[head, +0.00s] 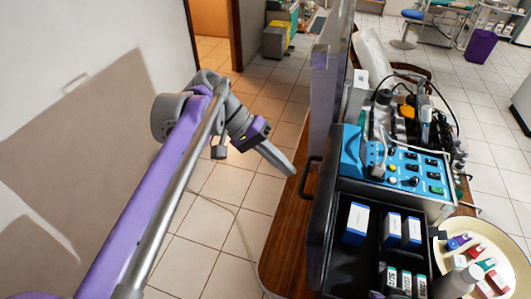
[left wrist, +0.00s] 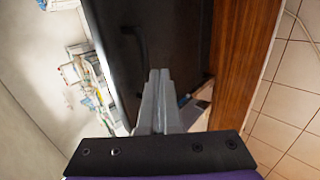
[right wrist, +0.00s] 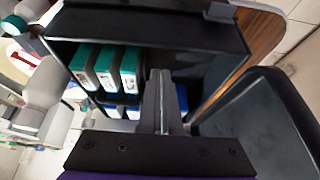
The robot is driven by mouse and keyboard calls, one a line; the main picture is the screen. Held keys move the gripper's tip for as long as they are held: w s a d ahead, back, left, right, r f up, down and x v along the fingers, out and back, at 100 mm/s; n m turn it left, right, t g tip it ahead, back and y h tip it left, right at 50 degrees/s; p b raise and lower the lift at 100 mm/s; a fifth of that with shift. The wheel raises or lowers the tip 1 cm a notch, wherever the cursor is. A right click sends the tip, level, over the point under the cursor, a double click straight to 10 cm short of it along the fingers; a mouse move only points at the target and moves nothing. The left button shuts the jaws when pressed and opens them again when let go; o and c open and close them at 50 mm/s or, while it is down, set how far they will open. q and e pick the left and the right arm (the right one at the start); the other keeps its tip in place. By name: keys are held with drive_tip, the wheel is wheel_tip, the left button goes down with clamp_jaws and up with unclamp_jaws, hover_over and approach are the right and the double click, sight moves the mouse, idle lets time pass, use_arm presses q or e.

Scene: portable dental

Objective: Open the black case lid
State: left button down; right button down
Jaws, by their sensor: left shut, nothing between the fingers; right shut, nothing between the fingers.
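The black case (head: 345,268) stands on a wooden table at the right of the head view, with its inside and boxes exposed. A tall black panel (head: 322,205) with a handle (head: 308,177) stands along its left side; I cannot tell whether it is lid or wall. My left gripper (head: 291,169) is shut and empty, just left of the handle. In the left wrist view its fingers (left wrist: 158,80) point at the black panel and handle (left wrist: 136,45). My right gripper (right wrist: 161,80) is shut and empty before the case interior; a recessed black panel (right wrist: 258,115) lies to its right.
Blue-white boxes (head: 356,222) and green-white boxes (right wrist: 105,68) sit in the case. A blue control unit (head: 405,170) with cables stands behind. A round cream tray (head: 505,250) with small items is at right. The wooden table edge (head: 285,235) borders open tiled floor.

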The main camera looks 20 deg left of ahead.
use_arm(q)
drive_tip(key=shift+d, duration=0.65)
